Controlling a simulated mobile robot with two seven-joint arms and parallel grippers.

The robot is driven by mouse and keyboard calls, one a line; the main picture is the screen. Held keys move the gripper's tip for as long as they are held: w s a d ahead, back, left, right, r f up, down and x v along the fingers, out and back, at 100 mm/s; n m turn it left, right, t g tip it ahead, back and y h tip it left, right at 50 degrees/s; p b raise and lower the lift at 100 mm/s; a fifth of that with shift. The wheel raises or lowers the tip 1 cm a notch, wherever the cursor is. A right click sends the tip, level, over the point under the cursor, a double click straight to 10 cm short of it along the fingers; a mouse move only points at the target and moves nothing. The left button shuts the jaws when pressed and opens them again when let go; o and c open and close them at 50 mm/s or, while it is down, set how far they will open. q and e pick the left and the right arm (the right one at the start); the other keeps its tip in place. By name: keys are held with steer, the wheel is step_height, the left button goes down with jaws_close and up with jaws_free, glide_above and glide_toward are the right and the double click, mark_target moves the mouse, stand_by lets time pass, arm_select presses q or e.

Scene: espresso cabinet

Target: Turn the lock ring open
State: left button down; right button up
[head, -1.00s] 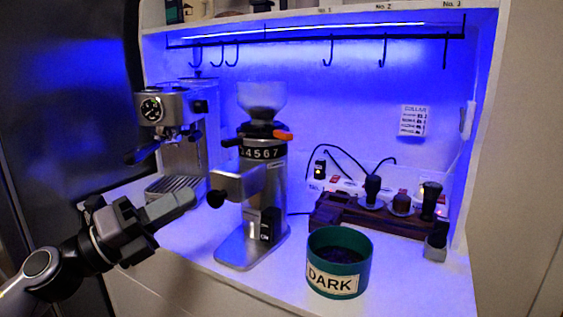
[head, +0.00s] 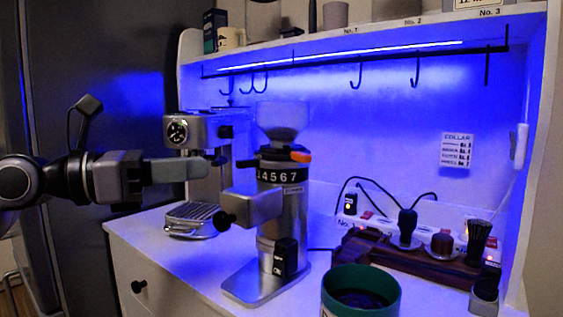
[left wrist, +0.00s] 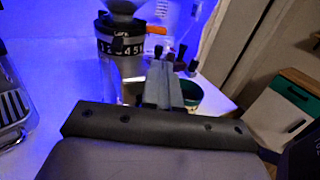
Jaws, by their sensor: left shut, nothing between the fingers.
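The grinder (head: 272,225) stands on the white counter, with a clear hopper (head: 283,118) on top. Its dark numbered collar (head: 282,174) shows 4 5 6 7, and an orange lever tip (head: 301,157) sticks out to the right; I cannot tell which part is the lock ring. In the left wrist view the collar (left wrist: 118,46) and orange lever (left wrist: 156,30) lie beyond my fingers. My left gripper (head: 205,168) is shut and empty, left of the grinder and in front of the espresso machine (head: 190,135), about collar height. It appears apart from the grinder. My right gripper is not in view.
A green cup (head: 362,292) of dark contents stands at the counter's front, right of the grinder. A wooden rack (head: 415,262) with tools and a power strip (head: 440,217) are behind it. Hooks (head: 356,75) hang under the shelf above.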

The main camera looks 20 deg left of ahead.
mark_target(298, 159)
arm_select(q)
steer(key=p+x, duration=0.4)
steer(key=x, duration=1)
steer(key=shift+p, duration=0.35)
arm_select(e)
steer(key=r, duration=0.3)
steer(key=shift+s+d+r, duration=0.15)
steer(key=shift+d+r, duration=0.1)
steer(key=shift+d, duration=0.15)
